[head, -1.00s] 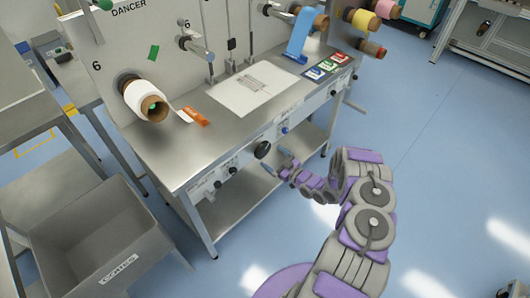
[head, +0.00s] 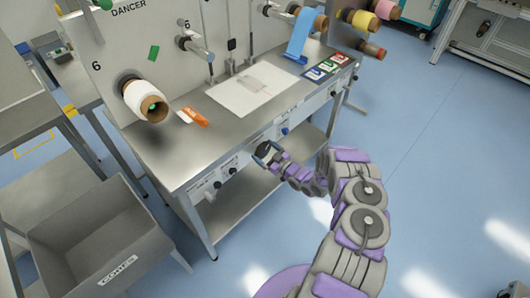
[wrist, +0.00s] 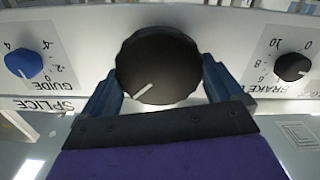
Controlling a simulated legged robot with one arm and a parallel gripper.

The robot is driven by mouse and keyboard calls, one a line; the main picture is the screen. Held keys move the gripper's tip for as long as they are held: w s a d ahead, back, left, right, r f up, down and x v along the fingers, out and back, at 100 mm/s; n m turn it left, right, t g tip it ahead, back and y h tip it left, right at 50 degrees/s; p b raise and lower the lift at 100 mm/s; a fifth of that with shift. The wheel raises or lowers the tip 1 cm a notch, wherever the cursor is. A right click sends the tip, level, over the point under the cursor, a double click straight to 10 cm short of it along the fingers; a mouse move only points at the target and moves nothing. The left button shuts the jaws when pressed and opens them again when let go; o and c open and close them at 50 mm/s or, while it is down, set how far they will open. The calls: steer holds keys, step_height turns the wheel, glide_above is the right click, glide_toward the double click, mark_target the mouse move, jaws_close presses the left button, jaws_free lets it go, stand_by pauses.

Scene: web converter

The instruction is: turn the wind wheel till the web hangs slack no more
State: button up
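A large black knob (wrist: 158,66) with a white pointer line sits on the front panel; I take it for the wind wheel, though no label on it shows. My gripper (wrist: 160,85) has one blue finger on each side of the knob, both appearing to touch its rim. The head view also shows my gripper (head: 268,152) at the table's front edge, mostly covering the knob. The pointer line points down-left in the wrist view. A white roll (head: 145,100) sits on a spindle at left. A blue web (head: 299,36) hangs from an upper roll to the table.
A blue guide knob (wrist: 24,64) and a black brake knob (wrist: 291,66) flank the large knob. An orange tag (head: 195,118) and a white sheet (head: 238,101) lie on the steel table (head: 165,160). A grey bin (head: 100,240) stands at front left. The floor at right is clear.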

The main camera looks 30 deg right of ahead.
steer(key=shift+c, duration=1.1)
steer(key=m, duration=0.4)
steer(key=shift+d+m+b, duration=0.15)
steer(key=shift+m+b, duration=0.15)
steer(key=shift+b, duration=0.1)
steer(key=m, duration=0.3)
steer(key=shift+m, duration=0.3)
steer(key=m, duration=0.3)
steer(key=shift+w+d+m, duration=0.1)
steer(key=shift+d+m, duration=0.05)
steer(key=shift+m, duration=0.15)
steer(key=m, duration=0.3)
steer(key=shift+d+f+m, duration=0.1)
steer(key=shift+m, duration=0.2)
steer(key=m, duration=0.4)
steer(key=shift+f, duration=0.1)
steer(key=shift+m, duration=0.3)
